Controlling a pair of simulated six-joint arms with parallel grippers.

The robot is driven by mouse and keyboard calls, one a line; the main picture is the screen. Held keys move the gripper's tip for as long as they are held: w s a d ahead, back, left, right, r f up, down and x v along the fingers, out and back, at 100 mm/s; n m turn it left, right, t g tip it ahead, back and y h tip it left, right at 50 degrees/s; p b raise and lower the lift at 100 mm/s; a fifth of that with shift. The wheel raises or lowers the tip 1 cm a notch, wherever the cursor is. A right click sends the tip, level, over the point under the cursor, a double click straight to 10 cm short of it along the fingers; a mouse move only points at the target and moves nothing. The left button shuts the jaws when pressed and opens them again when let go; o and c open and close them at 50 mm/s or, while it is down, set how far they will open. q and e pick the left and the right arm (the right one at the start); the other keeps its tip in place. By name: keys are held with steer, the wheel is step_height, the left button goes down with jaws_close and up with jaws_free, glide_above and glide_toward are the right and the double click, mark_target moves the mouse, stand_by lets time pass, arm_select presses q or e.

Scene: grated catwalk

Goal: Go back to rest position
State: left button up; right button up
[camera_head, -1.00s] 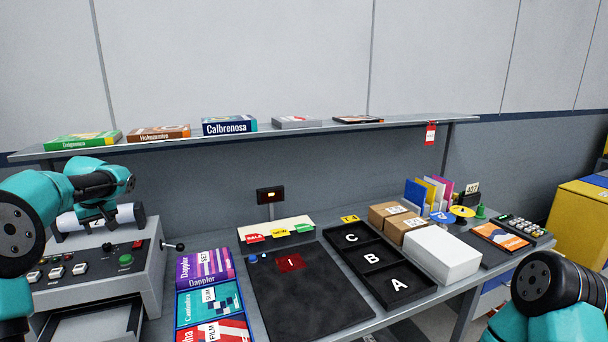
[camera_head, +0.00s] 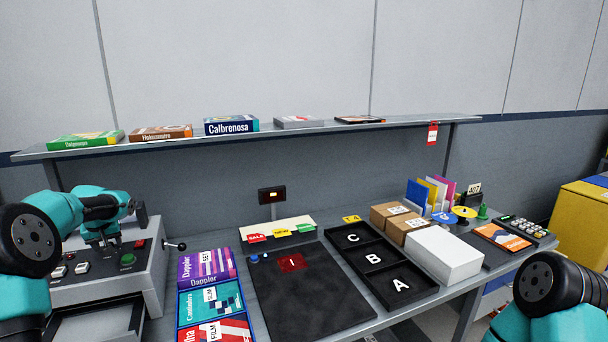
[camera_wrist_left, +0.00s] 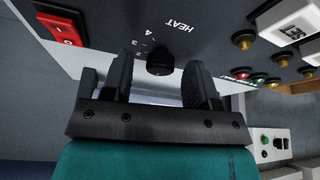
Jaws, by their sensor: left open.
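My left gripper (camera_head: 104,246) is over the sloped control panel of a grey machine (camera_head: 152,266) at the left. In the left wrist view its two fingers (camera_wrist_left: 157,82) are spread apart and hold nothing. A black round knob (camera_wrist_left: 160,60) marked HEAT, with a number scale, shows in the gap between the fingers. I cannot tell whether the fingers touch the panel. My right arm (camera_head: 555,290) shows at the lower right, with its gripper out of view.
A green button (camera_head: 128,260) and a side lever (camera_head: 176,246) are close to the left gripper. The desk holds boxed packs (camera_head: 208,296), a black mat (camera_head: 310,300), a lettered tray (camera_head: 352,264) and a white box (camera_head: 445,258). A shelf (camera_head: 320,130) with boxes runs behind.

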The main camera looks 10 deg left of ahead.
arm_select(q)
steer(key=shift+s+a+m+t+h, duration=0.1)
steer(key=shift+m+t+h, duration=0.4)
steer(key=shift+m, duration=1.6)
